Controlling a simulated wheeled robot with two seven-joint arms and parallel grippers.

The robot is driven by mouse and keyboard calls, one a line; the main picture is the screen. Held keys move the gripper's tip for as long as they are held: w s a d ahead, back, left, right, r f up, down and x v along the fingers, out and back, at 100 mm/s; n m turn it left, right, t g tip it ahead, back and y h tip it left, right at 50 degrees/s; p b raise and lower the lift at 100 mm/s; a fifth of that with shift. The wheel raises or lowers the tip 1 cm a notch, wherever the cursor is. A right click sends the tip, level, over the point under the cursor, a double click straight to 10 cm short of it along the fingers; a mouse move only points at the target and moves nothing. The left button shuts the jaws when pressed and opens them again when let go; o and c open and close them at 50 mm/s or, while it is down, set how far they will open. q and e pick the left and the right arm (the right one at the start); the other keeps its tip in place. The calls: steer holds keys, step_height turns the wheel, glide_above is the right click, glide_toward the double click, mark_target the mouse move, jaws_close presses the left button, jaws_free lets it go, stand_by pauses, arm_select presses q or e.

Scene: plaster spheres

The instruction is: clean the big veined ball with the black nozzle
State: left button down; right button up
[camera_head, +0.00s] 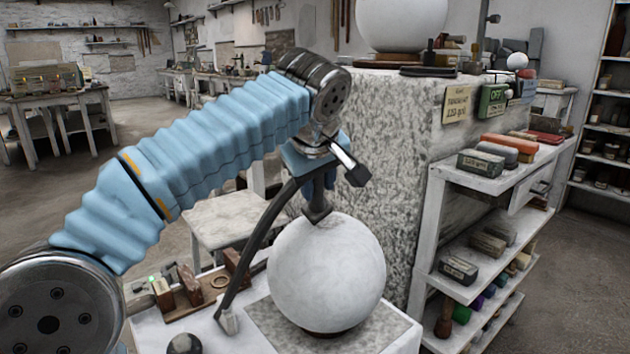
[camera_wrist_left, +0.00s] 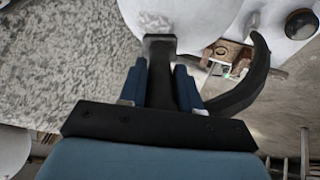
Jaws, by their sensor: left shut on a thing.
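A big off-white ball with faint grey marks (camera_head: 328,272) rests on a dark ring on the low table. My left gripper (camera_head: 318,182) is above the ball, shut on the black nozzle (camera_head: 318,207). The nozzle points down, its flat head at the ball's top; I cannot tell whether it touches. In the left wrist view, the blue fingers (camera_wrist_left: 160,88) hold the nozzle (camera_wrist_left: 160,48) against the pale ball (camera_wrist_left: 205,22), and the hose (camera_wrist_left: 250,88) curves off to the right. My right gripper is not in view.
A speckled stone block (camera_head: 385,140) stands behind, with another white ball (camera_head: 400,22) on top. A white shelf cart (camera_head: 480,185) with sanding blocks is at the right. A wooden rack (camera_head: 190,292) and a dark knob (camera_head: 184,344) are left of the ball.

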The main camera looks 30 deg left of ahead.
arm_select(q)
steer(key=shift+f, duration=0.3)
steer(key=shift+s+a+f+b, duration=0.15)
steer(key=shift+s, duration=0.2)
steer(key=shift+s+a+f+b, duration=0.1)
steer(key=shift+s+b, duration=0.05)
steer(key=shift+s, duration=0.2)
steer(key=shift+w+d+r+p, duration=0.2)
steer(key=shift+w+d+p, duration=0.1)
steer(key=shift+w+p, duration=0.35)
steer(key=shift+w+d+r+p, duration=0.15)
steer(key=shift+w+d+p, duration=0.1)
steer(key=shift+w+p, duration=0.35)
steer(key=shift+s+a+f+b, duration=0.1)
steer(key=shift+s+f+b, duration=0.15)
steer(key=shift+b, duration=0.2)
steer(key=shift+s+a+b, duration=0.25)
steer(key=shift+s, duration=0.25)
steer(key=shift+s+a+b, duration=0.2)
steer(key=shift+s+a, duration=0.05)
steer(key=shift+s, duration=0.2)
